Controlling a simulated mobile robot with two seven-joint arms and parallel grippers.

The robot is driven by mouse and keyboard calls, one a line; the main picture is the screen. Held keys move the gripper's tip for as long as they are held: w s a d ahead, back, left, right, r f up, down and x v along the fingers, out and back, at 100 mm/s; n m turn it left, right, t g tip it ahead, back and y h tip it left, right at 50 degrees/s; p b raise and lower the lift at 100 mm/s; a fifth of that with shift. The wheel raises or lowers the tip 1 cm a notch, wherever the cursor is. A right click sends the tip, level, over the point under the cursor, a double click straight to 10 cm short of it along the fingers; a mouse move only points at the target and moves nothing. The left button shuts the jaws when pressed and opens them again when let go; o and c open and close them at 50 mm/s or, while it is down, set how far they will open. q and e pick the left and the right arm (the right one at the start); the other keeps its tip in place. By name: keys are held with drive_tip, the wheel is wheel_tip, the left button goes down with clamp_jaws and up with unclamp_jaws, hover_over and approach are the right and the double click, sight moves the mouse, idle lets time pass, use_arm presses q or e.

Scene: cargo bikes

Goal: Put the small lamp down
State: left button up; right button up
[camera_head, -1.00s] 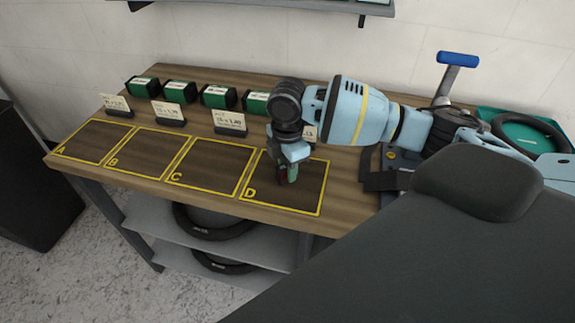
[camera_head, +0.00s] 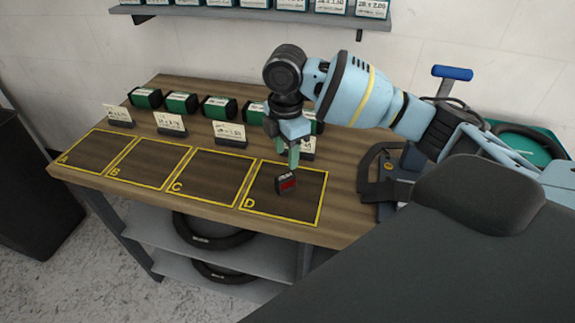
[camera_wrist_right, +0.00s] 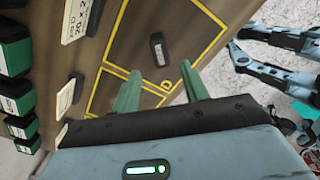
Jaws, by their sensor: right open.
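The small lamp (camera_head: 286,182) is a small dark block with a red face. It stands on the mat in the yellow-outlined square D (camera_head: 307,217) of the wooden bench. In the right wrist view the lamp (camera_wrist_right: 158,48) shows dark with a small pale mark, inside the yellow outline. My right gripper (camera_head: 291,163) is open, with its green fingers just above the lamp and apart from it. In the right wrist view its fingertips (camera_wrist_right: 160,78) are spread and nothing is between them. My left gripper is not in view.
Squares A (camera_head: 97,150), B (camera_head: 150,163) and C (camera_head: 208,177) lie empty to the left. Green boxes (camera_head: 183,103) and price cards (camera_head: 170,124) stand behind them. A blue-handled pump (camera_head: 452,74) and a green tray (camera_head: 527,148) are at the right.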

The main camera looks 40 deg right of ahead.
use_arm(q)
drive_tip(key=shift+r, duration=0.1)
use_arm(e)
drive_tip(key=shift+r, duration=1.55)
drive_tip(key=shift+o, duration=0.4)
drive_tip(key=shift+d+f, duration=0.1)
drive_tip(key=shift+f, duration=0.05)
drive_tip(key=y+b, duration=0.3)
drive_tip(key=y, duration=0.2)
hover_over(288, 176)
drive_tip(key=d, duration=0.2)
drive_tip(key=f, duration=0.6)
drive_tip(key=shift+s+d+f, duration=0.1)
drive_tip(key=shift+d+f, duration=0.1)
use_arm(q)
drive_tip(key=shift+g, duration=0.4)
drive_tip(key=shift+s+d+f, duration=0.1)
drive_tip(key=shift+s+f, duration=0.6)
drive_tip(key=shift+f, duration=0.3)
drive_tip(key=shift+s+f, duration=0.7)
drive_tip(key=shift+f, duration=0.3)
use_arm(e)
drive_tip(key=shift+h, duration=0.3)
drive_tip(key=shift+a+x, duration=0.1)
drive_tip(key=shift+x, duration=1.25)
drive_tip(key=shift+a+x, duration=0.15)
drive_tip(key=shift+x, duration=1.2)
drive_tip(key=shift+r, duration=0.1)
clamp_jaws()
